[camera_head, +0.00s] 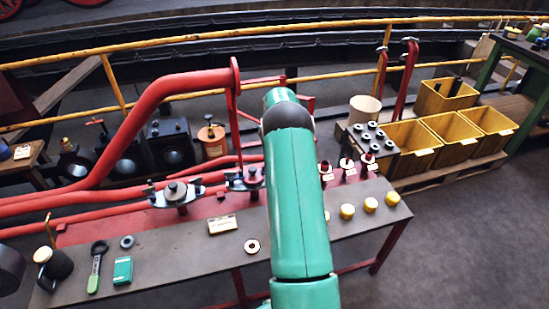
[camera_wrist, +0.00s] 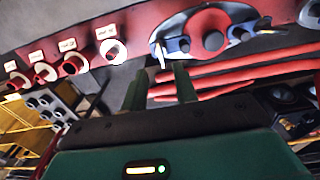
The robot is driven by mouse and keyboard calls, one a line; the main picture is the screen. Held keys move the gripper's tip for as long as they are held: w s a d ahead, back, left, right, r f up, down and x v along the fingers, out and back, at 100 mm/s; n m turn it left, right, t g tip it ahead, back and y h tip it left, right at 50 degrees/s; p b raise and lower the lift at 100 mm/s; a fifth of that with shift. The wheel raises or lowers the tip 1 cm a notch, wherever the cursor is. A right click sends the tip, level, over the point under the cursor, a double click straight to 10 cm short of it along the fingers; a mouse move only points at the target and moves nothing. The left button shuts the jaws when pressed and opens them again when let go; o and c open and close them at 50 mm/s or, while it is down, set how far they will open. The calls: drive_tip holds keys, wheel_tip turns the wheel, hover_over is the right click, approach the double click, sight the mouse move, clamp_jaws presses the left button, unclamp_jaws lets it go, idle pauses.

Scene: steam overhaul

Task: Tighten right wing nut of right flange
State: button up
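The right flange (camera_head: 247,178) is a dark metal clamp on a red pipe end, at the table's back edge in the head view. In the wrist view the flange (camera_wrist: 210,32) shows as a red disc with a dark centre, with dark lugs on both sides. A small pale upright piece (camera_wrist: 160,54), perhaps the right wing nut, shows at its left end there. My gripper (camera_wrist: 159,70) is open, its two dark green fingers apart. The fingertips appear just short of that piece; contact cannot be told. In the head view my green arm hides the gripper.
A second flange (camera_head: 175,194) stands to the left. Several red valve fittings (camera_head: 346,166) stand to the right of my arm, with yellow caps (camera_head: 371,204) in front. A green-handled wrench (camera_head: 95,268) lies at the table's left. Red pipes (camera_head: 130,125) run behind.

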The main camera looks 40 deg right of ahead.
wheel_tip(320, 180, up, 7)
drive_tip(key=shift+f, duration=0.1)
idle(0.4)
drive_tip(key=s+a+r+n+t, duration=0.1)
drive_tip(key=s+a+r, duration=0.1)
drive_tip(key=a+r, duration=1)
drive_tip(key=s+a+r+n+t, duration=0.1)
drive_tip(key=s+a+r+n, duration=0.1)
drive_tip(key=a+r, duration=0.95)
drive_tip(key=s+a+r+n+t, duration=0.1)
drive_tip(key=s+a+r+t, duration=0.15)
drive_tip(key=s+a, duration=1)
drive_tip(key=s+a+f+n+t, duration=0.1)
drive_tip(key=s+a+f+n, duration=0.1)
drive_tip(key=s+a, duration=0.8)
drive_tip(key=shift+s+f, duration=0.35)
drive_tip(key=shift+f, duration=0.3)
